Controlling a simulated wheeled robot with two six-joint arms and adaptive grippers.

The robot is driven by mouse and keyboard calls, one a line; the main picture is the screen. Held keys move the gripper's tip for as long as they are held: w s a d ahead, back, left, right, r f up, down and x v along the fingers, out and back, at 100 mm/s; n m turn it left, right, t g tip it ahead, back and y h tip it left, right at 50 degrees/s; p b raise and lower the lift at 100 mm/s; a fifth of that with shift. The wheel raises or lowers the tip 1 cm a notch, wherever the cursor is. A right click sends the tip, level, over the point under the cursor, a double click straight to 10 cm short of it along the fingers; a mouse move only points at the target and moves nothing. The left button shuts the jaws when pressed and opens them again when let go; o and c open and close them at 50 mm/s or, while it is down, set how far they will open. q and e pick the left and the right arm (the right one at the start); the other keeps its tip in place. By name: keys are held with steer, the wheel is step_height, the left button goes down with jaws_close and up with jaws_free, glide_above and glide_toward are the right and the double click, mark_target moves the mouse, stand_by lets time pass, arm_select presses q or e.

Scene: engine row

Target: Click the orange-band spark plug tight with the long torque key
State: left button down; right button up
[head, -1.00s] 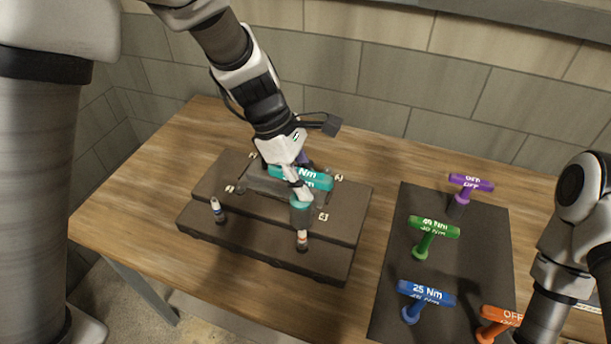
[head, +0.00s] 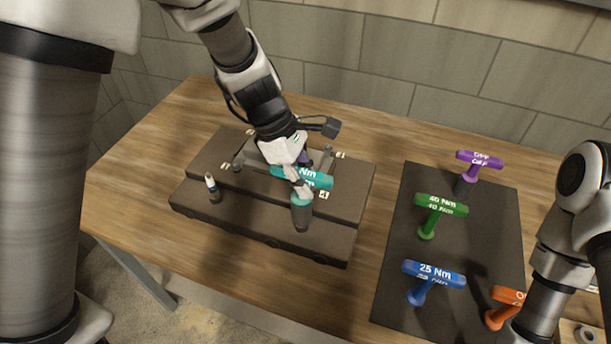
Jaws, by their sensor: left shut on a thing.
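My left gripper (head: 299,181) is shut on the teal T-handled key (head: 318,181), whose label partly reads "Nm". The key stands roughly upright, and its wide socket (head: 301,213) is at the right part of the engine block's (head: 255,229) front step. The orange-band plug is not visible now; the socket covers the place where it stood. Another spark plug (head: 211,185), white with a dark lower part, stands at the left of the front step. My right gripper is out of the picture; only its arm shows at the right edge.
A dark mat (head: 390,290) on the right of the wooden table (head: 130,190) holds a purple OFF key (head: 479,160), a green 40 Nm key (head: 440,205), a blue 25 Nm key (head: 433,274) and an orange key (head: 504,300). A tiled wall stands behind.

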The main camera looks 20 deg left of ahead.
arm_select(q)
steer(key=shift+f, duration=0.55)
stand_by(0.4)
steer(key=shift+s, duration=0.3)
stand_by(0.5)
steer(key=shift+w+p, duration=0.3)
stand_by(0.5)
